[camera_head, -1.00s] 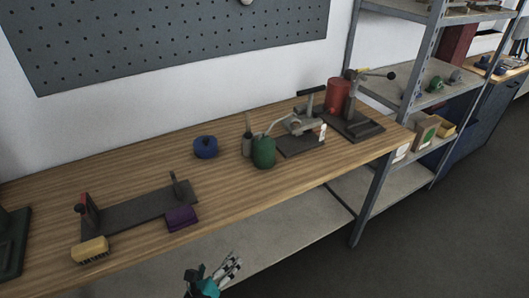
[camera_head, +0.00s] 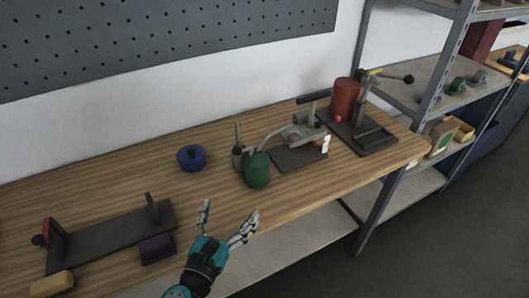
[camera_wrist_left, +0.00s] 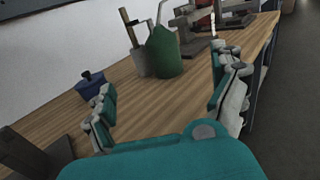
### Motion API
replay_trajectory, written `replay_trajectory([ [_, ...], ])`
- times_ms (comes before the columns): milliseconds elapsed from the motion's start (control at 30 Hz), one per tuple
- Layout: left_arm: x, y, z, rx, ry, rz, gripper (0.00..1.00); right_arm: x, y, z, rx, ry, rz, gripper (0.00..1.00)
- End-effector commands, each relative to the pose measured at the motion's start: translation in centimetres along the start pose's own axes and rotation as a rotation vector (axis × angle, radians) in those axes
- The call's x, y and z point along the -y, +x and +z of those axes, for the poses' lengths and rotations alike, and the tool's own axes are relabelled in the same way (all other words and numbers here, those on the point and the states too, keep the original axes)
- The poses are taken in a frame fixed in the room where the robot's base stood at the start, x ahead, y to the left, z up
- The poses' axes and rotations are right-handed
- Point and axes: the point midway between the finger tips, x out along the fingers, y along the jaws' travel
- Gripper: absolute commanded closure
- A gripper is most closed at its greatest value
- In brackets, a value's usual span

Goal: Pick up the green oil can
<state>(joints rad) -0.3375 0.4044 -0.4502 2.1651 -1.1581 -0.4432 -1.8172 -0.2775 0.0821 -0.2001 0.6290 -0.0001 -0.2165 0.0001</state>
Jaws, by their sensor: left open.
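The green oil can (camera_head: 257,170) stands upright on the wooden workbench, with a thin pale spout rising from its top. In the left wrist view the can (camera_wrist_left: 164,54) is ahead, beyond the gap between the fingers. My left gripper (camera_head: 226,218) is open and empty over the bench's front edge, nearer than the can and a little left of it, not touching it. In the left wrist view its fingers (camera_wrist_left: 168,98) are spread on both sides. My right gripper is not in view.
A grey cup with a wooden-handled tool (camera_head: 238,155) stands close left of the can. A blue round container (camera_head: 191,157) is further left, a purple block (camera_head: 157,249) front left. A clamp device (camera_head: 300,140) and red cylinder (camera_head: 346,98) stand to the right.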

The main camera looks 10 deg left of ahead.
Motion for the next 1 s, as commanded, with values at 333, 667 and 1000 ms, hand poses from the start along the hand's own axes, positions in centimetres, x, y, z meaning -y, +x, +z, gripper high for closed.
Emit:
replay_trajectory([
  [333, 0.0, 5.3, 0.3, 0.002, -0.002, 0.001, 0.05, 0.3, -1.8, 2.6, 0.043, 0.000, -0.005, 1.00],
  [667, 0.0, 11.4, 0.0, 0.000, -0.003, 0.000, 0.05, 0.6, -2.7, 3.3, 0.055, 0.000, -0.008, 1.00],
  [1000, 0.1, 14.5, -0.5, -0.001, -0.005, 0.002, 0.05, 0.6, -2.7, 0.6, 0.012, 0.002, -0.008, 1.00],
])
